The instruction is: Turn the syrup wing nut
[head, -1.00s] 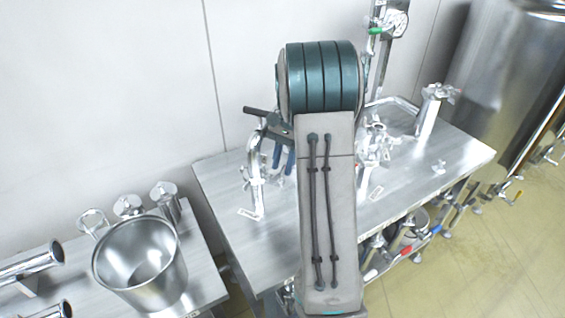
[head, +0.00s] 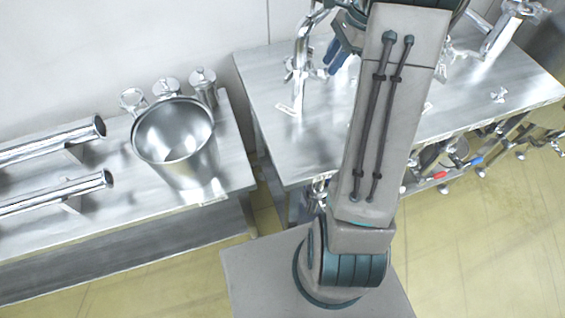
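A bent steel pipe fitting (head: 299,66) stands upright on the steel table, with small clamp parts on it. A small pale label (head: 289,109) lies in front of it, too small to read. A small wing-shaped piece (head: 498,95) lies on the table at the right. I cannot tell which part is the syrup wing nut. My gripper (head: 336,56) is just right of the bent pipe, its blue fingers apart and pointing down. My arm hides part of it and the middle of the table. I cannot see whether the fingers touch anything.
The steel table (head: 285,150) has bare room at its front left. A lower bench at the left holds a steel bucket (head: 180,150), lidded canisters (head: 203,84) and two pipes (head: 60,190). More fittings (head: 505,28) stand at the back right. Valves and hoses (head: 455,155) sit below the table's front edge.

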